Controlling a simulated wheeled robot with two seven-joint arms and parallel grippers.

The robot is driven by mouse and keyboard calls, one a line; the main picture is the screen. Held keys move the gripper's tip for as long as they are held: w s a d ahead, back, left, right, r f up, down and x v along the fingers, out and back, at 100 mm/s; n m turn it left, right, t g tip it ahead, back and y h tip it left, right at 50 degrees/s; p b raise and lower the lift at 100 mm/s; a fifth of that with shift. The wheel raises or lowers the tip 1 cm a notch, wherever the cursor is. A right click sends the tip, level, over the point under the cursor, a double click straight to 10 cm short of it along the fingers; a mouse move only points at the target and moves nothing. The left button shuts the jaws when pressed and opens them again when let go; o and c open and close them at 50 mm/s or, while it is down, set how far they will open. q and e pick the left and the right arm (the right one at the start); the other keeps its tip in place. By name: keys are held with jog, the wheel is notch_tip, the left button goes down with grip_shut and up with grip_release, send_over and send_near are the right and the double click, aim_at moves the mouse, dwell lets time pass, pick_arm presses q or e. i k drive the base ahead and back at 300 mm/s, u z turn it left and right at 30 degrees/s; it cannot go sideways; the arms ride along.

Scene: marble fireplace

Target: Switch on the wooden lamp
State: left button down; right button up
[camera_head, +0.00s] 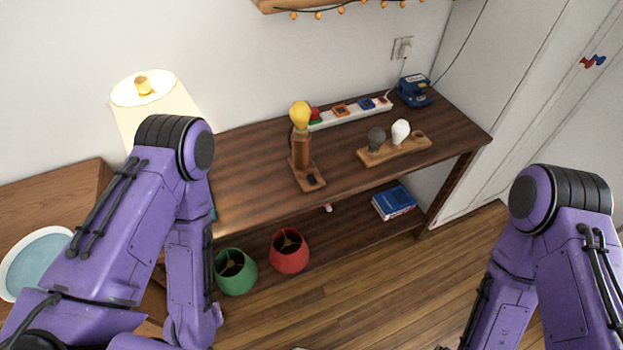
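The wooden lamp (302,150) stands upright on the dark wooden table, near its middle. It has a wooden post, a bare yellow bulb (300,115) on top and a flat wooden base (308,177) reaching toward the table's front edge. A small dark patch, perhaps a switch, shows on the base. My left arm comes in at the left and my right arm at the lower right, both apart from the lamp. Neither gripper can be made out; the arms run down out of the picture.
The table (245,165) also bears a wooden bulb holder (395,150), a power strip (350,115) and a blue device (414,90). A lit lampshade (160,105) stands behind my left arm. Green (235,272) and red (290,251) shades and blue books (394,202) sit below. Floor is clear at front right.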

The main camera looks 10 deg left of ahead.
aim_at(312, 180)
jog(key=z, duration=1.95)
jog(key=i, duration=1.45)
jog(key=u, duration=2.65)
